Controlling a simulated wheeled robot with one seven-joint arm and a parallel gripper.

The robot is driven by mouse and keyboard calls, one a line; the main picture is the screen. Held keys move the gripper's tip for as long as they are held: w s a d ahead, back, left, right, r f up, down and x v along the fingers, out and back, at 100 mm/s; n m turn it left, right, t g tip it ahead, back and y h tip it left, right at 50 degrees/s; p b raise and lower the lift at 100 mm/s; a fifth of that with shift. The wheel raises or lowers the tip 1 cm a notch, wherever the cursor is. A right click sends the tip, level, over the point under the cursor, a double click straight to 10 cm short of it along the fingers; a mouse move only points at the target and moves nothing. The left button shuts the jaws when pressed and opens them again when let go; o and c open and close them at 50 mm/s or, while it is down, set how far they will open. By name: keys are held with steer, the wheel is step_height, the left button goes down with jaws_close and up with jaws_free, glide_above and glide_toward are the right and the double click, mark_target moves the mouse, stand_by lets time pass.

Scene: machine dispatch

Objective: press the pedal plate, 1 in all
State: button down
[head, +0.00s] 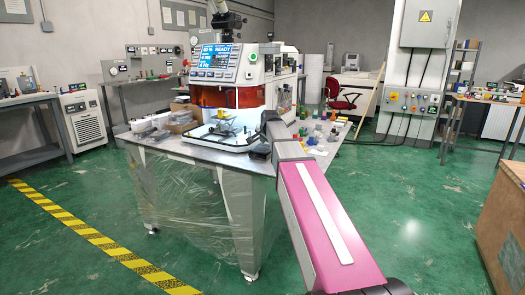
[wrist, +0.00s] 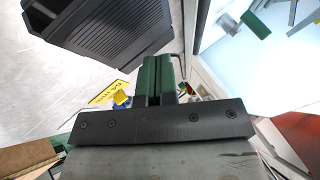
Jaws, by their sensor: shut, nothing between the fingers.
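A black, ribbed block that looks like the pedal plate (wrist: 100,28) fills the upper left of the wrist view, close to the camera. In the head view a small dark block (head: 258,153) at the table's front edge, beside my wrist, may be the same thing. My gripper (wrist: 158,72) shows in the wrist view as green fingers shut together with nothing between them. Whether the plate is pressed down cannot be told. In the head view my arm hides most of the gripper.
The machine (head: 232,75) with a lit screen reading READY stands on the table (head: 190,155). A lit tray (head: 222,136) sits at its front. Grey bins (head: 160,120) stand left of it. Several small coloured parts (head: 318,135) lie on the right. Green floor in front is clear.

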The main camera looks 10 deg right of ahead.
mark_target(263, 148)
steer(key=shift+f, duration=0.55)
steer(key=shift+f, duration=0.15)
stand_by(1.6)
steer(key=shift+s+f, duration=0.1)
steer(key=shift+f, duration=0.15)
steer(key=shift+a+f, duration=0.1)
steer(key=shift+f, duration=0.55)
stand_by(1.1)
steer(key=shift+r, duration=1.05)
steer(key=shift+r, duration=0.15)
steer(key=shift+w+d+r, duration=0.1)
steer(key=shift+w+r, duration=0.05)
steer(key=shift+r, duration=1.05)
steer(key=shift+w+d+r, duration=0.1)
steer(key=shift+r, duration=1.05)
